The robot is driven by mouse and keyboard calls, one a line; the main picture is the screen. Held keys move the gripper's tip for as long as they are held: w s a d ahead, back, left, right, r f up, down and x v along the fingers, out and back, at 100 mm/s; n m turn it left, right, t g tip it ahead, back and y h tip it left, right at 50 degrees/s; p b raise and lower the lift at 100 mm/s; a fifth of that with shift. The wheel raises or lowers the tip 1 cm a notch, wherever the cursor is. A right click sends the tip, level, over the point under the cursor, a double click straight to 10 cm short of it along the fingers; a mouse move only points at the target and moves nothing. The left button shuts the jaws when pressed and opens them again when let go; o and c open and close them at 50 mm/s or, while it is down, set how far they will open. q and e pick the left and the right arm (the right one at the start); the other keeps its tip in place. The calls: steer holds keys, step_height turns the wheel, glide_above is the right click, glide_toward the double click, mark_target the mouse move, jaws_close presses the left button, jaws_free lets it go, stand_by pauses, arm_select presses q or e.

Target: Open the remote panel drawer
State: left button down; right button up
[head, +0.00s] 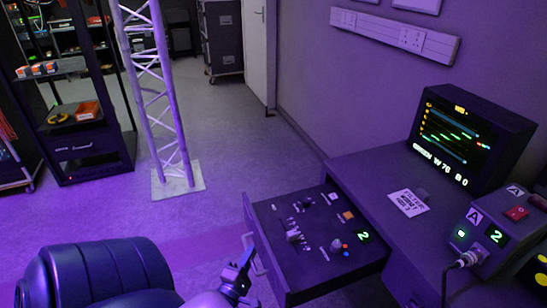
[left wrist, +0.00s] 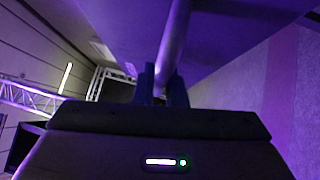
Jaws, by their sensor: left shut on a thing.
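The remote panel drawer (head: 275,215) stands pulled out from the desk (head: 372,170) in the head view. Its top panel carries knobs, small levers, lit buttons and a green "2" display. A pale bar handle (head: 251,240) runs along its front face. My left gripper (head: 243,265) is at the near part of this handle. In the left wrist view the bar handle (left wrist: 174,42) runs between the fingers of my left gripper (left wrist: 163,86), which is shut on it. The fingertips are small and dark in the head view. My right gripper is not seen.
A monitor (head: 468,138) and a control box (head: 490,232) with a red switch and a plugged cable stand on the desk. A white card (head: 408,203) lies there too. A truss tower (head: 158,90) and shelf rack (head: 85,125) stand behind. Floor left of the drawer is clear.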

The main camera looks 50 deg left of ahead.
arm_select(q)
steer(key=shift+s+a, duration=0.35)
steer(key=shift+s, duration=0.5)
steer(key=shift+s+a, duration=0.35)
steer(key=shift+s, duration=0.5)
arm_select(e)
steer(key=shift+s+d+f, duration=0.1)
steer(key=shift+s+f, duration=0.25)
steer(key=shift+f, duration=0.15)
arm_select(q)
steer(key=c, duration=1.5)
jaws_free()
steer(key=shift+s, duration=0.1)
